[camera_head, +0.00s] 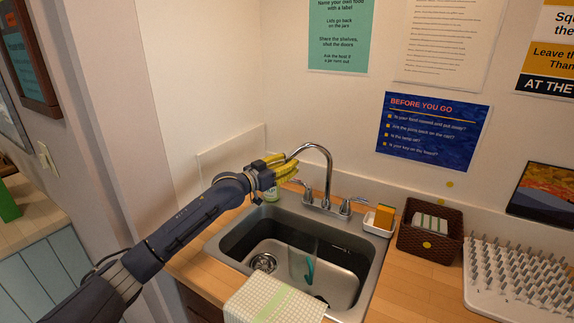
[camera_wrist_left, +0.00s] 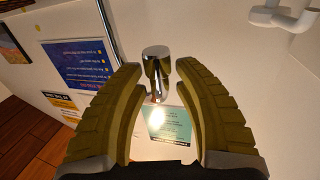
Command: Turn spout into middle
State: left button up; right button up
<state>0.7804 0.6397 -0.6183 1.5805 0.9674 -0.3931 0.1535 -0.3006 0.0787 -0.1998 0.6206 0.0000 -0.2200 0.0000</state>
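The chrome faucet spout (camera_head: 327,165) rises from the deck behind the steel sink (camera_head: 235,262) and arches to the left in the head view, over the sink's back left side. My left gripper (camera_head: 281,169), with yellow ribbed fingers, is at the spout's outlet end and partly hides it. In the left wrist view the spout end (camera_wrist_left: 157,78) stands between the two open fingers, with a small gap seeming to show on each side. Whether a finger touches it is hard to tell. My right gripper is not in view.
A greenish container (camera_head: 271,194) stands just below my left gripper. A sponge (camera_head: 384,216) in a white dish, a brown basket (camera_head: 430,245) and a drying rack (camera_head: 520,283) are to the right. A checked towel (camera_head: 270,300) hangs over the front rim.

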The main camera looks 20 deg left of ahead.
pick_arm(q)
grip_shut()
